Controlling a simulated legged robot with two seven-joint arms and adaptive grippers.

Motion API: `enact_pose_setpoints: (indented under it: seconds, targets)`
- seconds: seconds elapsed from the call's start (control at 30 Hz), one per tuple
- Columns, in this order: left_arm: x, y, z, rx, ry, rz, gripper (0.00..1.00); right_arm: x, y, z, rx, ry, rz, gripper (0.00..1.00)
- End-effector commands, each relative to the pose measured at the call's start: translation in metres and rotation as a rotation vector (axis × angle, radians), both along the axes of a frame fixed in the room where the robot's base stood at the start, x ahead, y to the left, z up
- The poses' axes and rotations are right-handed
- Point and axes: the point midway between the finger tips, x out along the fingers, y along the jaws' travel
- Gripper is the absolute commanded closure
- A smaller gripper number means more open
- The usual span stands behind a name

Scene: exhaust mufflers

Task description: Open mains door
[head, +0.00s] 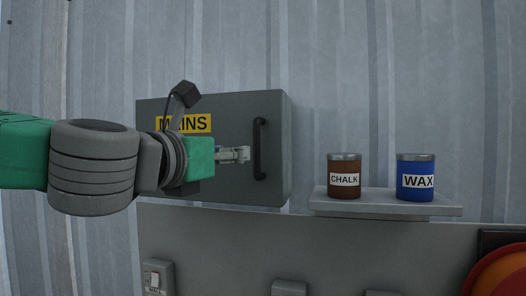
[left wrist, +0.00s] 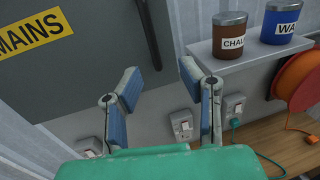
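The mains door (head: 225,110) is the grey front of a wall box with a yellow MAINS label, and it looks shut. Its dark vertical handle (head: 258,150) is near the door's right edge. In the left wrist view the handle (left wrist: 149,35) shows at the top, beyond the fingertips and roughly in line with the gap between them. My left gripper (head: 245,154) is in front of the door, just left of the handle. The left wrist view shows its blue-padded fingers (left wrist: 158,78) spread apart with nothing between them. My right gripper is not in view.
A small shelf (head: 443,209) right of the box holds a brown CHALK tin (head: 344,177) and a blue WAX tin (head: 416,178). Wall switches (head: 157,277) sit below. An orange reel (head: 503,275) is at lower right. The wall between box and shelf is clear.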

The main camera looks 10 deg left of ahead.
Motion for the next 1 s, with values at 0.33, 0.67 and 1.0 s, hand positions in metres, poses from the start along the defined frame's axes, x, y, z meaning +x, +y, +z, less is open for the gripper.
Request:
enact_pose_setpoints:
  seconds: [0.33,0.67,1.0]
  targets:
    - [0.070,-0.013,0.000,0.001,0.003,0.004,0.66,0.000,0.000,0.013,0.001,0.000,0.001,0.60]
    - [0.116,-0.031,0.001,0.005,-0.001,0.002,0.66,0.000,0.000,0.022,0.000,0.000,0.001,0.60]
    - [0.123,-0.025,0.000,0.000,-0.001,0.001,0.66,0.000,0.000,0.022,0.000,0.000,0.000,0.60]
